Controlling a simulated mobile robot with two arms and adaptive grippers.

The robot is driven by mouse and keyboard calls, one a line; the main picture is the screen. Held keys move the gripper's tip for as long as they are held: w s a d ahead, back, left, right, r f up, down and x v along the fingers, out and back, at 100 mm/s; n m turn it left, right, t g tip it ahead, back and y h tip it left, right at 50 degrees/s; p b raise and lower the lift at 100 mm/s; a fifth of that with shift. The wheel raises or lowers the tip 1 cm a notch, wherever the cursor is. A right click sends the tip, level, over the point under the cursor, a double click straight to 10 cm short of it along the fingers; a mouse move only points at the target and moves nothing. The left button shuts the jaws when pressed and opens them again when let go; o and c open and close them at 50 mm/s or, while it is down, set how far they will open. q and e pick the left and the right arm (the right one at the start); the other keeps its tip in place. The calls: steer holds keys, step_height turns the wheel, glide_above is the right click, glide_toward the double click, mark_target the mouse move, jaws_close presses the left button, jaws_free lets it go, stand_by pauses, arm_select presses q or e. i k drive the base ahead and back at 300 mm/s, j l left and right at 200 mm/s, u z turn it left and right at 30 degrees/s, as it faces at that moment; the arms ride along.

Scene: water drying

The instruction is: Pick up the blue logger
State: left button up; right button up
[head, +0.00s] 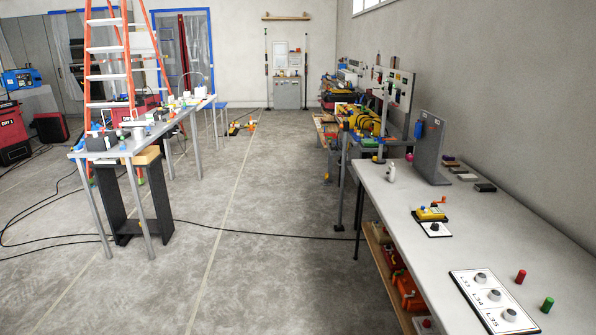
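A small blue block (418,130) sits against the left side of a grey upright panel (432,150) on the right-hand table (400,205). It may be the blue logger; it is too small to tell for sure. Other small blue items are on the left-hand table (118,153), too small to make out. Neither of my grippers is in view.
On the right-hand table are a white board (493,300) with grey knobs, a red cylinder (520,276), a green cylinder (547,304) and a yellow device (432,213). An orange ladder (98,60) stands at left. The floor aisle is mostly open, crossed by a black cable (270,234).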

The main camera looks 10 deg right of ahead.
mark_target(418, 125)
steer(key=i+z, duration=0.1)
steer(key=i, duration=1.55)
steer(key=i+z, duration=0.25)
steer(key=i, duration=0.3)
steer(key=i+j+z, duration=0.15)
steer(key=i+z, duration=0.15)
steer(key=i, duration=0.25)
steer(key=i+j+z, duration=0.25)
steer(key=i, duration=0.3)
